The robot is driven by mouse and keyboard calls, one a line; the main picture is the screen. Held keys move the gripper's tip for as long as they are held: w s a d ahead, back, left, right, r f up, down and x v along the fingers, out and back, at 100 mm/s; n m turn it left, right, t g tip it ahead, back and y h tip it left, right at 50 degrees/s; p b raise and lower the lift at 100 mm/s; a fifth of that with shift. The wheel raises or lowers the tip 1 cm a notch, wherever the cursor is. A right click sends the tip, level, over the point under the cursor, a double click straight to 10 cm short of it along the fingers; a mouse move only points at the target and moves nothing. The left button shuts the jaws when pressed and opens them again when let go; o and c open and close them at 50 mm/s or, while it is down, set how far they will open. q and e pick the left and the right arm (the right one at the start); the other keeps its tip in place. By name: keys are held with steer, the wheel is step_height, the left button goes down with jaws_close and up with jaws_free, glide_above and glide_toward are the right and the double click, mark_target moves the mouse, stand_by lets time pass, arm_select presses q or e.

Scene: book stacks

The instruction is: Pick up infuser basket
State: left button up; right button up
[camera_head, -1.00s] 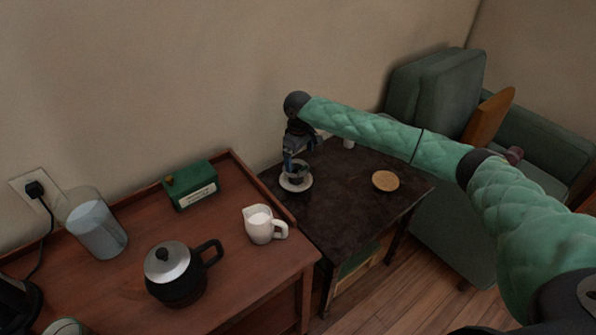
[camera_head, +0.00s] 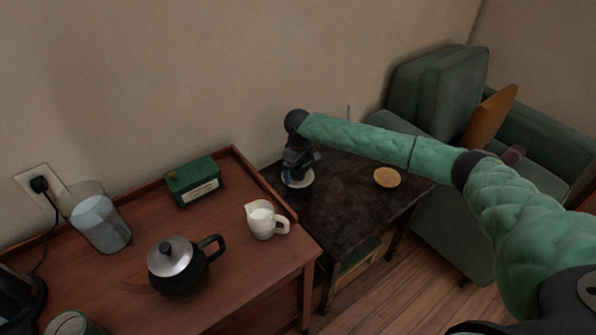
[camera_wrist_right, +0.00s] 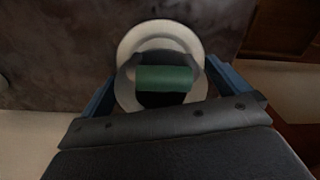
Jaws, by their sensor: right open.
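The infuser basket appears to be the small dark round piece (camera_wrist_right: 160,98) with a green bar (camera_wrist_right: 164,78) across its top, in the right wrist view. It sits over a pale round saucer (camera_wrist_right: 160,30). In the head view the saucer (camera_head: 303,182) lies on the dark side table, and my gripper mostly hides the basket. My right gripper (camera_head: 298,165) points down over it. In the wrist view its blue fingers (camera_wrist_right: 165,88) are apart, one on each side of the basket. I cannot tell whether they touch it. My left gripper is out of view.
The dark side table (camera_head: 345,220) also holds a round tan coaster (camera_head: 387,177). On the red-brown table (camera_head: 235,285) stand a white jug (camera_head: 262,220), a black kettle (camera_head: 178,268), a green box (camera_head: 193,182) and a clear container (camera_head: 100,222). A green armchair (camera_head: 440,90) stands behind.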

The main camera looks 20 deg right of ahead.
steer(key=shift+f, duration=0.3)
steer(key=c, duration=0.9)
steer(key=shift+c, duration=0.2)
